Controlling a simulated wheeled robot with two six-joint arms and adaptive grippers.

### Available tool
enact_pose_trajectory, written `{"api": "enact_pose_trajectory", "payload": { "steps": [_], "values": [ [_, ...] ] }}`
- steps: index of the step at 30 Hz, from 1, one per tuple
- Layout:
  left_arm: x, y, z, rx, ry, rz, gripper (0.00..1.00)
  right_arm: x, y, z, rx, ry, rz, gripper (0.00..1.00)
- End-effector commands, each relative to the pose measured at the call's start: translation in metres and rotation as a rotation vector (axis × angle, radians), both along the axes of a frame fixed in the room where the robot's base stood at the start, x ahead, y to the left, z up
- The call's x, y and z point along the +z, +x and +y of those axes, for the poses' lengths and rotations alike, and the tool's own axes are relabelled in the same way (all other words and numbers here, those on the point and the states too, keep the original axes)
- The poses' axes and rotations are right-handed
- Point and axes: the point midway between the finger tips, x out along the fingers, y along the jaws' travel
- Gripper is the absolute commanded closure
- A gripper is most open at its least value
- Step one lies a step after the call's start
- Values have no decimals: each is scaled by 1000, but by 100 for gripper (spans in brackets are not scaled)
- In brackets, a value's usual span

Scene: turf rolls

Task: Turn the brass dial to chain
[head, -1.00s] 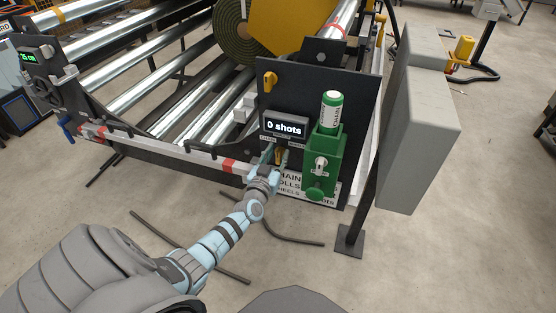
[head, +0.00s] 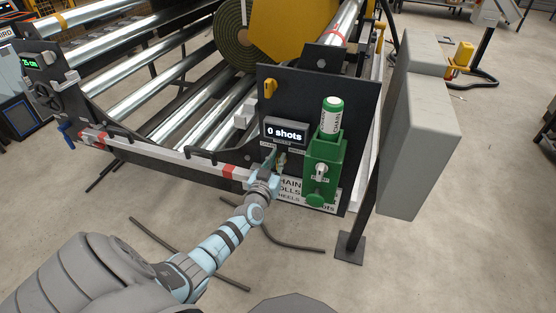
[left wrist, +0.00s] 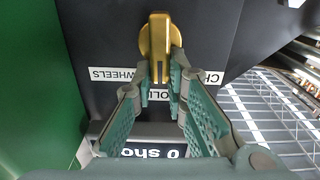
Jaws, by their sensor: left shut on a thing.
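The brass dial (left wrist: 157,38) is on the dark panel (head: 330,85), its pointer bar turned toward the ROLLS label (left wrist: 156,95). In the upside-down left wrist view, the CHAIN label (left wrist: 212,77) is right of the dial and the WHEELS label (left wrist: 112,74) is left. My left gripper (left wrist: 159,82) is shut on the dial's bar, one finger on each side. In the head view the dial (head: 281,159) shows small beside the fingers of my left gripper (head: 275,160). My right gripper is out of view.
A display reading "0 shots" (head: 285,133) is just above the dial. A green box (head: 322,155) with a green and white can (head: 331,115) stands out to its right. A grey cabinet (head: 415,140) stands farther right.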

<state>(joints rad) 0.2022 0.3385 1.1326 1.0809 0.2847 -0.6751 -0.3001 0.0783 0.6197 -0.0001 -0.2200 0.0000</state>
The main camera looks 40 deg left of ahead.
Motion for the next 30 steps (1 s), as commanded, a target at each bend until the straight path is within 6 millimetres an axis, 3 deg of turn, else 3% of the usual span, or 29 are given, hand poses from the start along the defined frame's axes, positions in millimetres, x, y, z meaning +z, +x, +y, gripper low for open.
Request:
{"api": "enact_pose_trajectory", "payload": {
  "steps": [30],
  "values": [
    [-8, -6, 15, 1, -658, -226, 100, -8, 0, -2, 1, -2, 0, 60]
  ]
}}
